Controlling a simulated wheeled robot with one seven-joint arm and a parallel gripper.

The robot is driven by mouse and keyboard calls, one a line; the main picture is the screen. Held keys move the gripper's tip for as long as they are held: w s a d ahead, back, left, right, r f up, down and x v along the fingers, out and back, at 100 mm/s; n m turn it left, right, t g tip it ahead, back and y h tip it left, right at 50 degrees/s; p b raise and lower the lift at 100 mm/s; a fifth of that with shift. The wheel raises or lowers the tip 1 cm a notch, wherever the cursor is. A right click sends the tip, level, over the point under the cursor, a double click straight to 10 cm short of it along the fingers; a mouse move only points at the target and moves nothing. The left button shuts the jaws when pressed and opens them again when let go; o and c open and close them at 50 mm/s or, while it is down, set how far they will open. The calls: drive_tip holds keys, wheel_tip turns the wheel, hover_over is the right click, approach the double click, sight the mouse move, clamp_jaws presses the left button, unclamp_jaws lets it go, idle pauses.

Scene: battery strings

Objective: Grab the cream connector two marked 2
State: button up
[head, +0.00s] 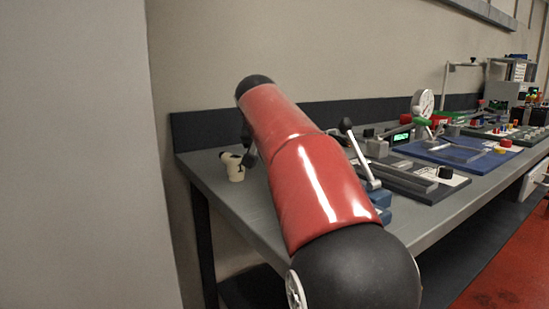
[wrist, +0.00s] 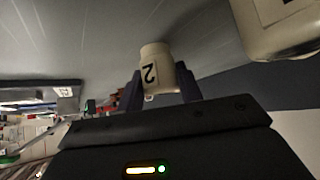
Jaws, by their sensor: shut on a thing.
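The cream connector two (wrist: 155,65), marked with a dark 2, sits between the two dark fingers of my gripper (wrist: 160,82) in the wrist view. My gripper is shut on it. In the head view my gripper (head: 248,150) is at the left end of the bench, mostly hidden behind my red arm. Cream pieces (head: 236,173) show just left of it there; I cannot tell which of them is connector two.
The grey bench (head: 222,188) carries blue and grey boards with levers and a dial (head: 422,103) to the right. A dark upstand (head: 205,125) runs along the wall.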

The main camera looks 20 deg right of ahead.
drive_tip(key=shift+c, duration=0.8)
drive_tip(key=shift+r, duration=0.15)
